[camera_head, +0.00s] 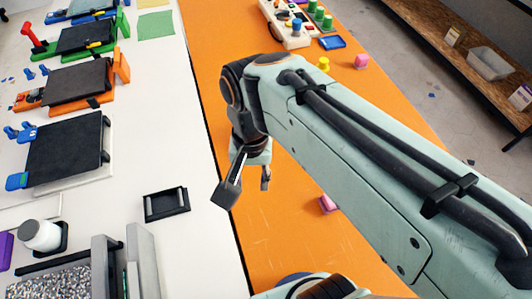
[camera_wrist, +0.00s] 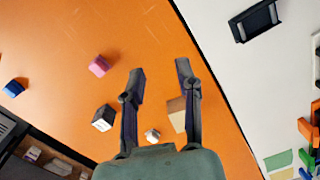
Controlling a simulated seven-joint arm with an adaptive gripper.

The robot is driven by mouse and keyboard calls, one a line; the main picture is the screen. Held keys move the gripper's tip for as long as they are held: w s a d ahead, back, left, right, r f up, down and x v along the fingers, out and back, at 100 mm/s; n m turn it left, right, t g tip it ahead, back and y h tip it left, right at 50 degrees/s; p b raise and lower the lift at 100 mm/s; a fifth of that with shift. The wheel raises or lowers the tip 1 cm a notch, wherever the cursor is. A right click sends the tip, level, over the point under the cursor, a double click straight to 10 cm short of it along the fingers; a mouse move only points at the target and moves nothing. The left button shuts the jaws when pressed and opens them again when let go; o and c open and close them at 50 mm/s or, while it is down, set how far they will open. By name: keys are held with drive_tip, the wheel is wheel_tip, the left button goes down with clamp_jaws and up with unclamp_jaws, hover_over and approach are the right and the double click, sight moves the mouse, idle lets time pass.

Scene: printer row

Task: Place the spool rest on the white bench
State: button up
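A black open-framed holder (camera_head: 166,204), which looks like the spool rest, lies flat on the white bench (camera_head: 190,245), near the seam with the orange bench. It also shows at the top right of the wrist view (camera_wrist: 256,20). My gripper (camera_head: 246,186) hangs above the orange bench close to the seam, to the right of the holder and apart from it. In the wrist view its two fingers (camera_wrist: 160,70) are spread, with only bare orange surface between the tips.
The orange bench (camera_head: 290,230) carries a pink block (camera_wrist: 99,66), a blue block (camera_wrist: 14,88), a black-and-white cube (camera_wrist: 103,118) and a tan block (camera_wrist: 176,112). On the white bench, printers with black plates (camera_head: 66,148) line the left, and a white round container (camera_head: 40,235) stands left of the holder.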

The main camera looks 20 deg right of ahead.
drive_tip(key=s+d+f+n, duration=0.1)
drive_tip(key=s+d+n, duration=0.1)
drive_tip(key=s+n, duration=0.3)
drive_tip(key=s, duration=0.3)
drive_tip(key=shift+s+d+f, duration=0.25)
drive_tip(key=shift+d+f, duration=0.05)
